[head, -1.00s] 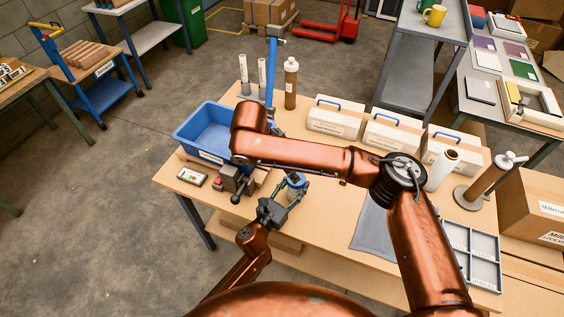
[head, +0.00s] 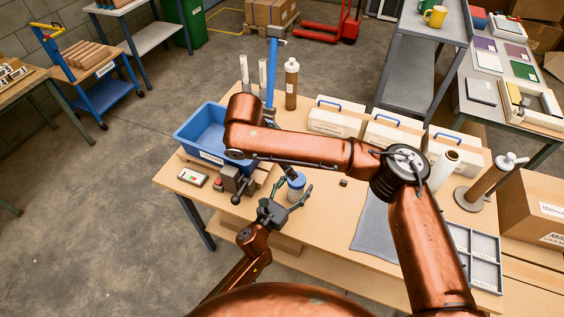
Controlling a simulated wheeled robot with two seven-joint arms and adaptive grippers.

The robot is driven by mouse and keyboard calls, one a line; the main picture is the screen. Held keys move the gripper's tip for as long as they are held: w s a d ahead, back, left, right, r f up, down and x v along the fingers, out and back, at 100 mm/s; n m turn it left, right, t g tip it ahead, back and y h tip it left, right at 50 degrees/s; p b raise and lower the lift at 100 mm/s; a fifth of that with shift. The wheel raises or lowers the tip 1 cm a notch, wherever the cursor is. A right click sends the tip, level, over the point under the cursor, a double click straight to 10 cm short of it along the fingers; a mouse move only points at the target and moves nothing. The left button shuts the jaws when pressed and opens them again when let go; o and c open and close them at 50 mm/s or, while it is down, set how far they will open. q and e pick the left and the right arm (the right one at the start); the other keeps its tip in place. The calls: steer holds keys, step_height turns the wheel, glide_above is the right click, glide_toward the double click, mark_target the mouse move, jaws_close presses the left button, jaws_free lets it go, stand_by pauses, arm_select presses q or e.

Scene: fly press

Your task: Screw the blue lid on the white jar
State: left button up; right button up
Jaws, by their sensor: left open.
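The jar (head: 296,194) stands upright on the wooden workbench, with the blue lid (head: 296,180) at its top. They are small in the head view, and I cannot tell how the lid is seated. My left gripper (head: 291,191) is open at the near side of the jar, with one finger to its left and one to its right. I cannot tell whether a finger touches it.
A blue bin (head: 201,137) and a press with a blue column (head: 272,72) stand at the left. A brown bottle (head: 291,84) and white cases (head: 337,118) line the back.

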arm_select(q)
steer(key=shift+s, duration=0.1)
steer(key=v, duration=1.2)
